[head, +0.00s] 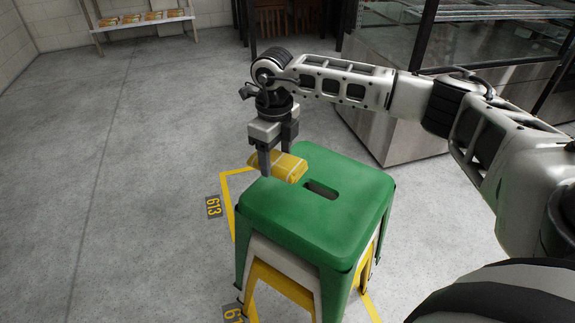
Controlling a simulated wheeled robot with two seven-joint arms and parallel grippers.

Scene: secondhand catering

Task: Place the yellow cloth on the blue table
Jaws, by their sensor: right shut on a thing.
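The yellow cloth (291,169), a folded bundle with pale stripes, is at the far left edge of the green stool's seat (340,215). My right gripper (274,164) points down and is shut on the cloth's left end. I cannot tell whether the cloth touches the seat or is just above it. No blue table shows in this view. My left gripper is out of view.
The green stool tops a stack with white and yellow stools, inside yellow floor tape (229,218). A metal and glass counter (397,128) stands behind at right. A white rack (145,22) with yellow bundles stands far left. The left floor is clear.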

